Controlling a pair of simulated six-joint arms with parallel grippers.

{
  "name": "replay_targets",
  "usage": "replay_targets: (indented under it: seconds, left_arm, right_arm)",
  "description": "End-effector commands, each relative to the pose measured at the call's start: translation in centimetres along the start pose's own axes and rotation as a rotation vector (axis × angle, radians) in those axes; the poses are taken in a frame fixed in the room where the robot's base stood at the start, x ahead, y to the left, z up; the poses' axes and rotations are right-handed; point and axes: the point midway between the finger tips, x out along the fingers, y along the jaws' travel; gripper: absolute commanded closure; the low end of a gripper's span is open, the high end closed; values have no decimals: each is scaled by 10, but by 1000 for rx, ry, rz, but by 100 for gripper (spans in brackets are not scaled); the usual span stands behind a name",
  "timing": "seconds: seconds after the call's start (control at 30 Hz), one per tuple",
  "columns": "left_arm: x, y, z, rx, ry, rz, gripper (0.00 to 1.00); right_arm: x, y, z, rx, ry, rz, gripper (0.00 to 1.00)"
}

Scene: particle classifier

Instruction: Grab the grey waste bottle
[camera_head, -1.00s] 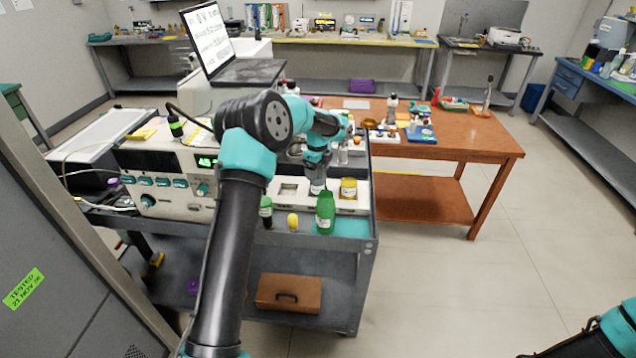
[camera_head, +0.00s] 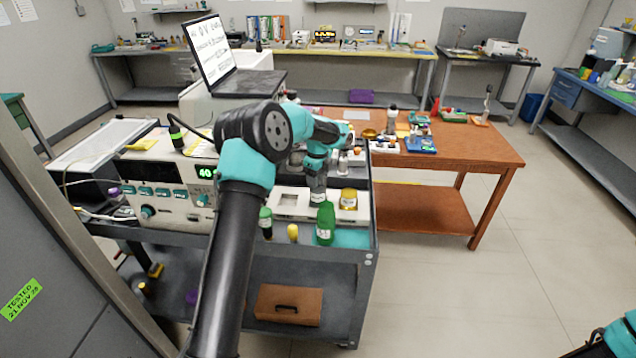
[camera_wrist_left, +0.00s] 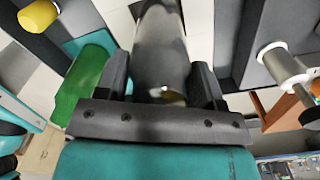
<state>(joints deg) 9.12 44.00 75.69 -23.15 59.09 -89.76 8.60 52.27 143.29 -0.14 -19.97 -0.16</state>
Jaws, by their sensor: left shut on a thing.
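The grey waste bottle (camera_wrist_left: 160,45) is a smooth dark grey cylinder in the left wrist view. My left gripper (camera_wrist_left: 162,88) is shut on it, with one black finger on each side. In the head view my left gripper (camera_head: 317,180) points down over the cart, and the bottle's lower part (camera_head: 318,196) shows just below it, beside the green bottle. Whether the bottle touches the white holder beneath is not clear. Only a teal and black piece of my right arm shows at the bottom right; its gripper is out of view.
A green bottle (camera_head: 325,224) stands close in front, and a yellow-capped jar (camera_head: 348,199) is just right. A dark green-capped vial (camera_head: 265,222) and a small yellow item (camera_head: 293,232) are near the cart edge. The white holder (camera_head: 290,203) lies left. An instrument (camera_head: 165,185) stands further left.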

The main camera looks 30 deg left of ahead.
Motion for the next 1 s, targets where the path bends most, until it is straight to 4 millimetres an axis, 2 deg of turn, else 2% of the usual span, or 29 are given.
replay_targets:
  seconds: [0.3,0.5,0.67,1.0]
  left_arm:
    - [-56,-1,0,-1,-1,-3,80]
    - [-83,0,0,-1,-2,-2,80]
    - [-89,0,0,-1,-1,1,80]
    - [-89,0,0,-1,-1,1,80]
  right_arm:
    - [0,0,0,0,0,0,57]
    - [0,0,0,0,0,0,57]
    - [0,0,0,0,0,0,57]
    - [0,0,0,0,0,0,57]
